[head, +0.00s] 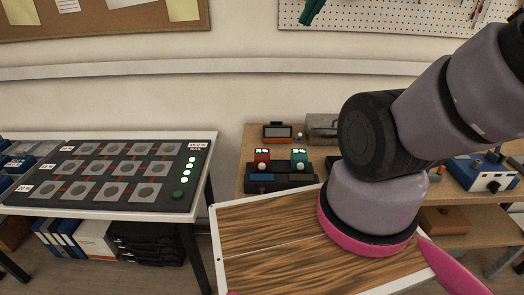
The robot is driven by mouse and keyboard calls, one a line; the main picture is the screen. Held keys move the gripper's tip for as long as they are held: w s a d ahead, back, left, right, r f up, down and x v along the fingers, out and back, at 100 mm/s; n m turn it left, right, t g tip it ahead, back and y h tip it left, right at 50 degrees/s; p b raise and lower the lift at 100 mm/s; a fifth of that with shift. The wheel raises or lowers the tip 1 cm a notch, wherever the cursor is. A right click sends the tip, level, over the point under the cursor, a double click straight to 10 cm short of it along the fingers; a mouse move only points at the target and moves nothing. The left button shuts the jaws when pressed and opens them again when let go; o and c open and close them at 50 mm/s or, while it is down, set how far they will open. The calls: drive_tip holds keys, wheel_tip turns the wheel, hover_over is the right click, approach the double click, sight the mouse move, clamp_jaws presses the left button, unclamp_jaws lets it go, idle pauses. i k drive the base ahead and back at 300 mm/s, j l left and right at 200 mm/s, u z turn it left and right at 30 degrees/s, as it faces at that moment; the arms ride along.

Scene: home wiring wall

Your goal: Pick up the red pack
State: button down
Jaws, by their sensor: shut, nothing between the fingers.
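The red pack (262,159) is a small upright block with a dark label on top and a pale round spot on its front. It stands in the left part of a black holder (284,182) on the wooden bench at the back. A teal pack (299,159) stands to its right in the same holder, with a gap between them. My arm reaches in from the upper right and bends down at the right of the holder. My gripper is out of the picture, so its distance from the red pack cannot be seen.
A wood-grain board with a white rim (218,236) lies in front of the bench, partly under my arm. A sloped black panel (107,177) with round sockets and green lights stands left. A blue power box (483,172) sits right. A small display (277,132) stands behind the packs.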

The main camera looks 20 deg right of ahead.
sight(261, 155)
drive_tip(key=j+z, duration=0.1)
drive_tip(key=z, duration=0.45)
drive_tip(key=j+z, duration=0.25)
drive_tip(key=k+j+z, duration=0.1)
drive_tip(key=j+z, duration=0.15)
drive_tip(key=j, duration=0.25)
drive_tip(key=k+j+z, duration=0.1)
drive_tip(key=j+z, duration=0.2)
drive_tip(key=k+j, duration=0.15)
drive_tip(key=j, duration=0.25)
drive_tip(key=k+j+z, duration=0.1)
drive_tip(key=j, duration=0.3)
drive_tip(key=k+j, duration=0.2)
drive_tip(key=j, duration=0.2)
drive_tip(key=k+j, duration=0.15)
drive_tip(key=j, duration=0.25)
drive_tip(key=z, duration=0.05)
